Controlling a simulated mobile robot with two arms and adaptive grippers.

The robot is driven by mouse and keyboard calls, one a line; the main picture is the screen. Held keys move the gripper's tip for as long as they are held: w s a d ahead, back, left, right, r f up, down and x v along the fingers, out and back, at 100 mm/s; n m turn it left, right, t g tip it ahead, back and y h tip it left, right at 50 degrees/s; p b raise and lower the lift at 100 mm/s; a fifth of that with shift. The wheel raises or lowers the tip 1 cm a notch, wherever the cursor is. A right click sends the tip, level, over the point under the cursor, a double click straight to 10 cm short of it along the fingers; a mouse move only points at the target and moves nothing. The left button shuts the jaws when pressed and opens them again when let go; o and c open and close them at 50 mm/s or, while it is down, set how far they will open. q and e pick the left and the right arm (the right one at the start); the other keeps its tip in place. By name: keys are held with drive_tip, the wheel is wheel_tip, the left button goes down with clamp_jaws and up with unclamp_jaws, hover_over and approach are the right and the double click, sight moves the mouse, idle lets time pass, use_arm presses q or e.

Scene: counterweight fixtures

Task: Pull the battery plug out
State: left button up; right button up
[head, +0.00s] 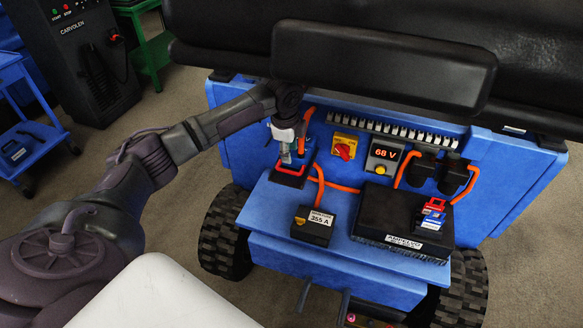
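A black plug with a red handle (284,171), which I take to be the battery plug, sits at the left end of the blue vehicle's ledge. An orange cable rises beside it. My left gripper (286,156) points down at the red handle, with its fingertips at or just above it. The fingers are small and partly overlap the handle, so I cannot tell whether they are closed on it. My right gripper is not in view.
The blue vehicle (230,110) carries a red rotary switch (343,151), a 68 V display (385,156), a 355 A box (312,230) and a black box (380,215) with red and blue connectors. A black padded bar (380,65) overhangs it. A charger cabinet (75,60) and blue cart (30,140) stand left.

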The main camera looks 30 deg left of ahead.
sight(291, 173)
use_arm(q)
drive_tip(key=f, duration=0.3)
drive_tip(key=w+f, duration=0.1)
drive_tip(key=f, duration=0.5)
drive_tip(key=shift+w+a+f, duration=0.15)
drive_tip(key=shift+w+a, duration=0.05)
drive_tip(key=shift+w, duration=0.2)
clamp_jaws()
